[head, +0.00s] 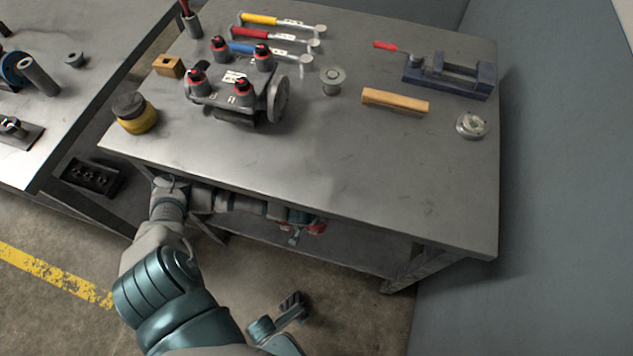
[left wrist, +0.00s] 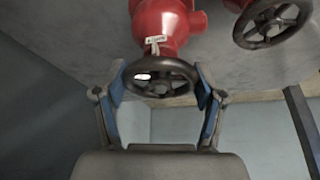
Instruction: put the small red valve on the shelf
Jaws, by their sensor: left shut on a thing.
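In the left wrist view, a red valve (left wrist: 165,22) with a dark round handwheel (left wrist: 160,77) and a small tag is between the fingers of my left gripper (left wrist: 161,84). The fingers are shut on the handwheel from both sides. In the head view my left arm reaches under the front edge of the workbench, and the left gripper (head: 297,230) is partly hidden there beside red parts (head: 317,228). A grey lower shelf (head: 345,243) shows under the benchtop. Whether the held valve touches it cannot be told. My right gripper (head: 291,304) is low at the bottom, its finger gap unclear.
A second red valve with a dark handwheel (left wrist: 272,25) is close to the held one. The benchtop (head: 300,165) carries a grey valve block (head: 235,95), several bar-handled tools, a wooden block (head: 395,102) and a blue vise (head: 450,75). A grey wall (head: 560,170) stands right.

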